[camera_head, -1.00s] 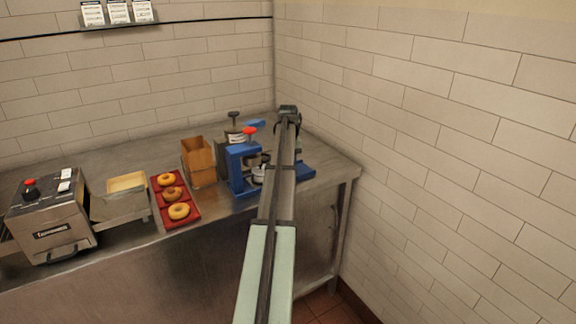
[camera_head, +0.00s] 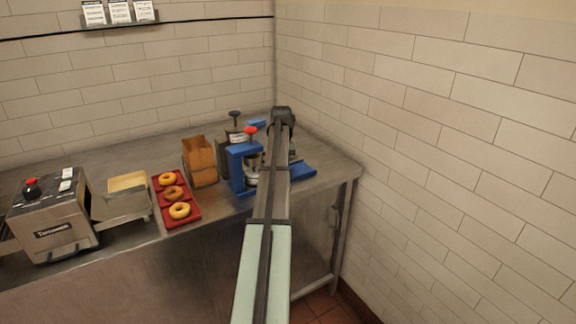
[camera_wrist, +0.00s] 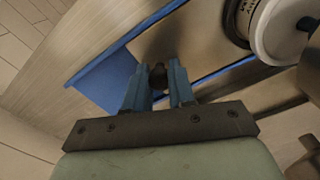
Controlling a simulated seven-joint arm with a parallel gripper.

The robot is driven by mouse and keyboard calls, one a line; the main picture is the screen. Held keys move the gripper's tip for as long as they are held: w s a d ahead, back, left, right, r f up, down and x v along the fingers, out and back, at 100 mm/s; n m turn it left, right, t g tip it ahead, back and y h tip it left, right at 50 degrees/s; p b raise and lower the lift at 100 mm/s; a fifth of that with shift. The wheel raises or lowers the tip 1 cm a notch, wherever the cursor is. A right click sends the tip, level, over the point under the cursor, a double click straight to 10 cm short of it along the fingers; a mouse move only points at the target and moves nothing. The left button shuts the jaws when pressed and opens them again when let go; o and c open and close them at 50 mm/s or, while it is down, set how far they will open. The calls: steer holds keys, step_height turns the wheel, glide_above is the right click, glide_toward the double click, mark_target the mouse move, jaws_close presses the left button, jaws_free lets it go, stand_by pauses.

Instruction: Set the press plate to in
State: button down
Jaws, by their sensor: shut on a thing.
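The press (camera_head: 238,168) is a blue frame with a red knob on top, standing near the right end of the counter. A flat blue part (camera_head: 303,170) shows at its right, beyond my arm; in the wrist view a blue strip (camera_wrist: 103,82) lies below the fingers. My gripper (camera_wrist: 158,78) is shut on a small dark knob (camera_wrist: 158,74) over this blue part. I cannot tell how far in the press plate sits. In the head view my arm hides the fingers and part of the press. A round white-and-metal part (camera_wrist: 283,30) is at upper right in the wrist view.
A red tray (camera_head: 192,213) with bagels, a brown box (camera_head: 200,161) and a metal machine (camera_head: 50,218) stand to the left. A dark-topped container (camera_head: 235,130) is behind the press. A tiled wall (camera_head: 420,150) is close on the right.

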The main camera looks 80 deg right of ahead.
steer(key=shift+w+a, duration=0.2)
steer(key=shift+a, duration=0.05)
steer(key=c, duration=1)
jaws_free()
steer(key=shift+r, duration=0.1)
step_height(320, 180, up, 14)
steer(key=shift+f, duration=0.15)
steer(key=shift+d, duration=0.1)
